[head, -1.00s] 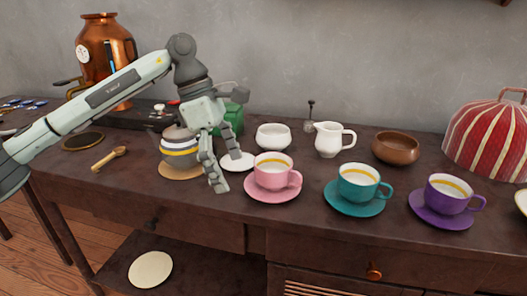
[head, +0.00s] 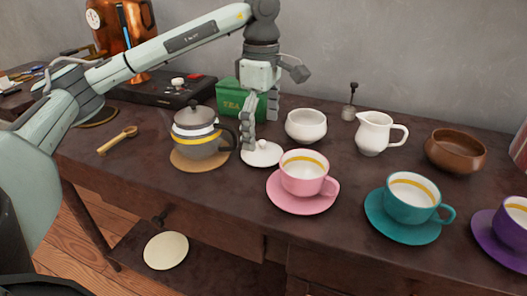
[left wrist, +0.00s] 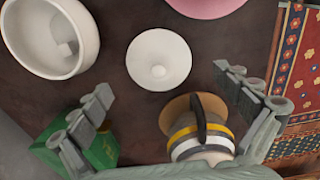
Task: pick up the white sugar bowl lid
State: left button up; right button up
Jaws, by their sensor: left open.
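The white sugar bowl lid (head: 258,157) is a shallow round disc with a small knob, lying knob up on the dark table between the teapot and the pink cup. It also shows in the left wrist view (left wrist: 170,45), at top centre. My left gripper (head: 260,122) is open and empty, pointing down just above and behind the lid in the head view. In the left wrist view its fingers (left wrist: 164,86) are spread wide, with the lid ahead of them. The open white sugar bowl (head: 306,128) stands right of the lid. My right gripper is not in view.
A grey striped teapot (head: 197,146) on a round mat stands close left of the lid. A green tea box (head: 229,101) is behind. The pink cup (head: 303,178) on its saucer is close at front right. A white jug (head: 372,135) and brown bowl (head: 455,153) stand farther right.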

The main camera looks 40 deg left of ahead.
aim_at(262, 141)
pick_arm(q)
notch_tip(262, 141, down, 4)
jog(key=shift+w+r, duration=0.1)
jog(key=shift+r, duration=0.1)
